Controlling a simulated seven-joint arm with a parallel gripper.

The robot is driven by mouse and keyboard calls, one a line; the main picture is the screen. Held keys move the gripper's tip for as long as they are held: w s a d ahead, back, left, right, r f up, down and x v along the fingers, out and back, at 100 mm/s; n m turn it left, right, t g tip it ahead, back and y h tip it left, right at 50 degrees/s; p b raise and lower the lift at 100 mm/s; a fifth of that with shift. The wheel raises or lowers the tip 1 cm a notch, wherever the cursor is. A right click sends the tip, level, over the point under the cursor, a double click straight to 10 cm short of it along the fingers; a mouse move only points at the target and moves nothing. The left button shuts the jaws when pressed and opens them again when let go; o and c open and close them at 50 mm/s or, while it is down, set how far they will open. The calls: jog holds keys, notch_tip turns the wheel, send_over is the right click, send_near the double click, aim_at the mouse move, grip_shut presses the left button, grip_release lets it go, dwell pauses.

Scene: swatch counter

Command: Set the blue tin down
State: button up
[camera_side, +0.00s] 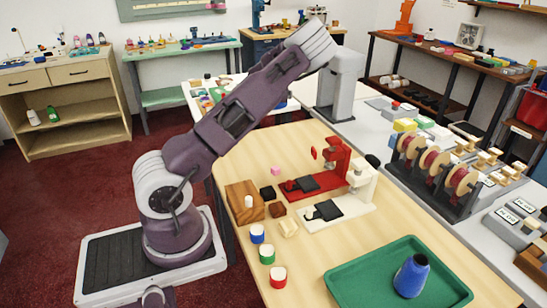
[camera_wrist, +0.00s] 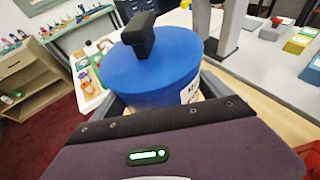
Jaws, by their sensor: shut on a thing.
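The blue tin (camera_wrist: 155,68) fills the middle of the wrist view, with a smooth blue top and part of a white label on its right side. My gripper (camera_wrist: 165,100) is shut on it, with grey finger parts along its left and right sides. A black piece (camera_wrist: 146,34) shows over the far edge of the top; I cannot tell whether it is attached. The tin's underside is hidden, so I cannot tell whether it touches anything. I cannot make out the held tin or the fingers in the side view.
A green tray (camera_side: 345,283) with a blue vessel (camera_side: 411,276) stands at the wooden table's front right. Red (camera_side: 338,160) and white (camera_side: 362,190) machines stand behind. Clear table lies right of these containers.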

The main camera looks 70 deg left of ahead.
aim_at(273, 156)
notch_tip(273, 156, down, 21)
jog(key=shift+w+r, duration=0.1)
dwell(0.5)
jog(key=o, duration=1.9)
jog(key=shift+f, duration=0.2)
jog(key=shift+c, duration=0.2)
